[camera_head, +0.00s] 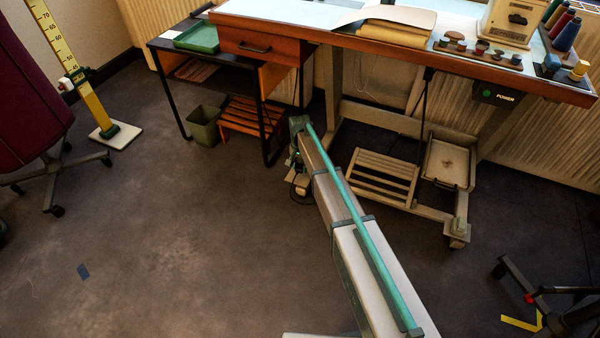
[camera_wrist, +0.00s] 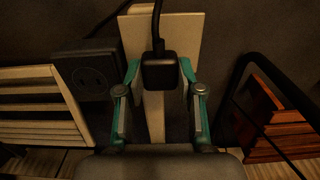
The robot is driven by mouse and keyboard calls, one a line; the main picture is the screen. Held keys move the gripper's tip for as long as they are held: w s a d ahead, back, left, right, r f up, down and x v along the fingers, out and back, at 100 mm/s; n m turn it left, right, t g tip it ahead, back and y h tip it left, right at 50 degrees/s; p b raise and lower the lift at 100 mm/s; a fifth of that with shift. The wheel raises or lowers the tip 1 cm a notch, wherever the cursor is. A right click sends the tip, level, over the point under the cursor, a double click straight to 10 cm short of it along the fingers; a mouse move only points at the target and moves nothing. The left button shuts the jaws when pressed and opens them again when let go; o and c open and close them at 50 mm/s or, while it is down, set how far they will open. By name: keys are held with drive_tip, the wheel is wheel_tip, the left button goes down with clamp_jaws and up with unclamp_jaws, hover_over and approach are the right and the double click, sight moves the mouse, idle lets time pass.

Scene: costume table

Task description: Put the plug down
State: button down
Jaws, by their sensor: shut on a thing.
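A black plug (camera_wrist: 159,72) with a dark cable sits between the two teal fingers of my gripper (camera_wrist: 160,85), which is shut on it. The cable runs from the plug toward the top of the wrist view. A pale flat piece lies behind the plug; I cannot tell whether the plug touches it. In the head view my gripper (camera_head: 298,125) is low, beneath the front of the work table, and the plug cannot be made out there.
A dark box with a round socket (camera_wrist: 90,83) is beside my gripper in the wrist view. An orange slatted stool (camera_head: 240,118) and a green bin (camera_head: 204,125) stand left of my gripper. A pale slatted shelf (camera_head: 380,178) is to its right. Floor at left (camera_head: 170,220) is mostly clear.

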sight(300, 166)
wheel_tip(300, 166, down, 3)
drive_tip(key=shift+f+b, duration=0.1)
drive_tip(key=shift+b, duration=0.65)
drive_tip(key=shift+f+p, duration=0.3)
drive_tip(key=shift+f, duration=0.25)
drive_tip(key=c, duration=0.7)
unclamp_jaws()
drive_tip(key=shift+c, duration=0.2)
drive_tip(key=shift+r, duration=0.15)
